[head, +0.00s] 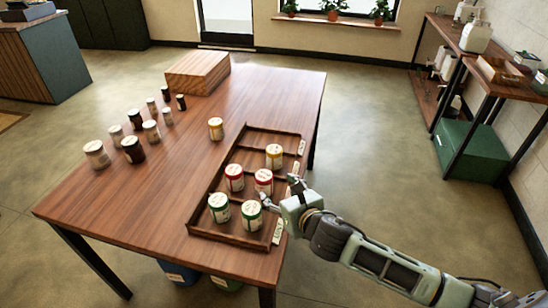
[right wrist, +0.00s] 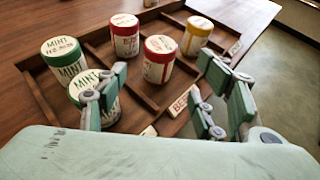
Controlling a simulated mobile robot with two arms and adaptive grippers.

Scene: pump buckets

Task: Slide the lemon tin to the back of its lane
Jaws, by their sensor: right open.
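A yellow-lidded lemon tin (head: 274,156) stands upright in the far lane of the wooden tray (head: 232,238), near the lane's labelled right end. It also shows in the right wrist view (right wrist: 197,36), just beyond my right finger. A second yellow-lidded tin (head: 216,128) stands on the bare table, left of the tray. My right gripper (head: 279,190) is open and empty at the tray's right edge. In the right wrist view its spread fingers (right wrist: 161,92) frame the front red tin, with no tin gripped. My left gripper is out of view.
Two red berry tins (head: 235,177) (head: 264,181) stand in the middle lane and two green mint tins (head: 219,207) (head: 251,214) in the near lane. Low dividers separate the lanes. Several jars (head: 133,149) and a wooden box (head: 198,72) stand farther left and back.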

